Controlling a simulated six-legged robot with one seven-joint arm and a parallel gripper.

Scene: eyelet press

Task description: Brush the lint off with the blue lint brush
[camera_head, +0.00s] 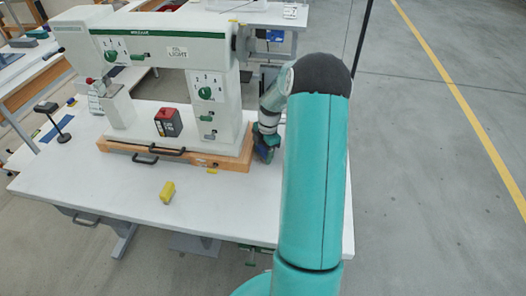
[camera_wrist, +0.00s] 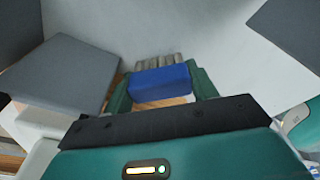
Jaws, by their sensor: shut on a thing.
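The blue lint brush (camera_wrist: 160,82) is between the two green fingers of my gripper (camera_wrist: 162,92) in the wrist view. The fingers are shut on it. A ribbed grey part, perhaps bristles, shows beyond the blue body. In the head view my gripper (camera_head: 267,140) is low at the right end of the press (camera_head: 160,40), beside its wooden base (camera_head: 190,157). A bit of dark blue shows there, and my arm covers part of this area. I cannot make out any lint in either view.
The white table (camera_head: 110,185) has free room in front of the press. A red and black box (camera_head: 168,122) sits on the press bed. A small black stand (camera_head: 55,122) is at the left.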

